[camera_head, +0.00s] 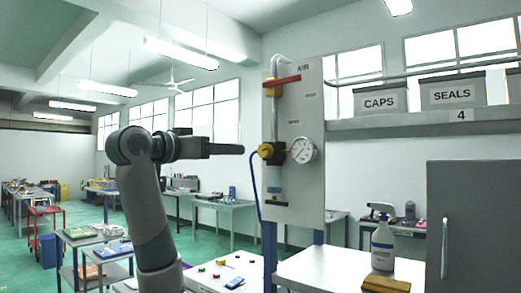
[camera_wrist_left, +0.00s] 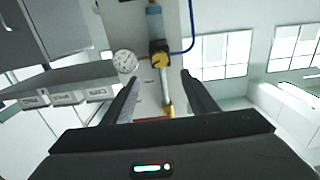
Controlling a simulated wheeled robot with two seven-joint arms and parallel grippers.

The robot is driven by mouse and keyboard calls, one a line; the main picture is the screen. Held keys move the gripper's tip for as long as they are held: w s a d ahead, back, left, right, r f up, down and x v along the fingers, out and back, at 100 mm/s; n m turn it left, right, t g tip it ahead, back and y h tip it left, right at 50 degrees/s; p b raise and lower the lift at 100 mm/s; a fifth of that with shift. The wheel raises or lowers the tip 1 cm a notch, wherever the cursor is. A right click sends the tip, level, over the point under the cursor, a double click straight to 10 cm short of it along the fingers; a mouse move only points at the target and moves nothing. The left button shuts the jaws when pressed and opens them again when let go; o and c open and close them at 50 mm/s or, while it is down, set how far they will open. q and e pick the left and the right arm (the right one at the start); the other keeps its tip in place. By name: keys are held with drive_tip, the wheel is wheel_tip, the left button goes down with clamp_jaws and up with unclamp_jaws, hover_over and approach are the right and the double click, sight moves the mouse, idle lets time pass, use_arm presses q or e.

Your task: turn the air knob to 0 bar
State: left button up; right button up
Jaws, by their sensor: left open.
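The air panel (camera_head: 308,200) stands upright at the middle of the head view. A yellow knob (camera_head: 266,151) sits on a dark regulator body at its left, beside a round white gauge (camera_head: 303,150). The gauge needle's reading is too small to tell. In the left wrist view, the yellow knob (camera_wrist_left: 159,60) and gauge (camera_wrist_left: 125,62) appear upside down. My left gripper (camera_head: 240,149) points at the knob from the left, a short gap away. In the wrist view its fingers (camera_wrist_left: 160,76) are spread and empty, with the knob beyond and between the tips. My right gripper is not in view.
A red lever (camera_head: 288,81) is on the pipe above the knob. A blue hose (camera_head: 254,190) hangs below it. A shelf (camera_head: 400,122) with CAPS and SEALS bins and a grey cabinet (camera_head: 475,220) stand at right. A spray bottle (camera_head: 383,245) stands on the bench.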

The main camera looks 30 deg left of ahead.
sight(262, 151)
use_arm(q)
drive_tip(key=w+p, duration=0.2)
drive_tip(key=w, duration=0.2)
drive_tip(key=w+p, duration=0.3)
drive_tip(key=w, duration=0.2)
drive_tip(key=w+d+p, duration=0.1)
drive_tip(key=w+p, duration=0.1)
drive_tip(key=w, duration=0.3)
drive_tip(key=shift+d+r, duration=0.1)
drive_tip(key=shift+w+p, duration=0.4)
drive_tip(key=shift+w, duration=0.2)
drive_tip(key=c, duration=1)
